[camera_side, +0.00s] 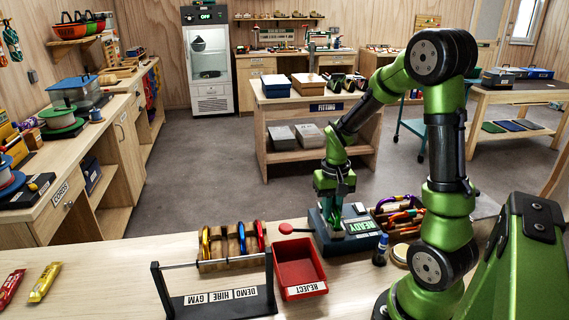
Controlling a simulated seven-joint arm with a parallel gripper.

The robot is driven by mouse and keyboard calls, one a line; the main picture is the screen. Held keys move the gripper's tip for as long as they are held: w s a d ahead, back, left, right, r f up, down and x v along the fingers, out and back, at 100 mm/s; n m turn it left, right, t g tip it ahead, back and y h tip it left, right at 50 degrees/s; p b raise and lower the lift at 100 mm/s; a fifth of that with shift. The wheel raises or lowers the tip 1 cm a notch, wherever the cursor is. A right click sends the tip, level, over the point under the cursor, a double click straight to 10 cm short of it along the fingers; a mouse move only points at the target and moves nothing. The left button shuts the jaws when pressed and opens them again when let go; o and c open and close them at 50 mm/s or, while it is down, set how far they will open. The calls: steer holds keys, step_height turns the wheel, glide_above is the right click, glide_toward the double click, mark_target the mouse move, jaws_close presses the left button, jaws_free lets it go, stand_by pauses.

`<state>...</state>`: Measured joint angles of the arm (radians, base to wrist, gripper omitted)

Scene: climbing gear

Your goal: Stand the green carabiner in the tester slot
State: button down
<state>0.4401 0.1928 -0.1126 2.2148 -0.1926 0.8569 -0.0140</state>
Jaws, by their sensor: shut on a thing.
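The tester (362,242) is a dark blue-grey box on the bench with a lit green panel reading READY. My gripper (336,208) points down over the left part of the tester. It is shut on a small green thing (337,217), which looks like the green carabiner; the fingers and my green arm make its outline hard to tell. The slot is hidden behind the gripper and the held piece, so I cannot tell whether the piece is in it or above it.
A red REJECT tray (299,270) sits between rack and tester. A tray of coloured gear (400,214), a blue bottle (380,251) and a round tin (400,254) are at right.

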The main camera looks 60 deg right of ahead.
steer(key=shift+f, duration=0.45)
steer(key=c, duration=1)
jaws_free()
step_height(320, 180, up, 16)
steer(key=s+a+n+t, duration=0.1)
steer(key=a+t, duration=0.1)
steer(key=a, duration=0.4)
steer(key=s+a+r+n+t+y, duration=0.1)
steer(key=a+n+t, duration=0.1)
steer(key=a, duration=0.5)
steer(key=s+a+r+n+t+y, duration=0.1)
steer(key=a+n+t, duration=0.1)
steer(key=a, duration=0.4)
steer(key=shift+s+a+t, duration=0.15)
steer(key=shift+a+t, duration=0.15)
steer(key=shift+t, duration=0.3)
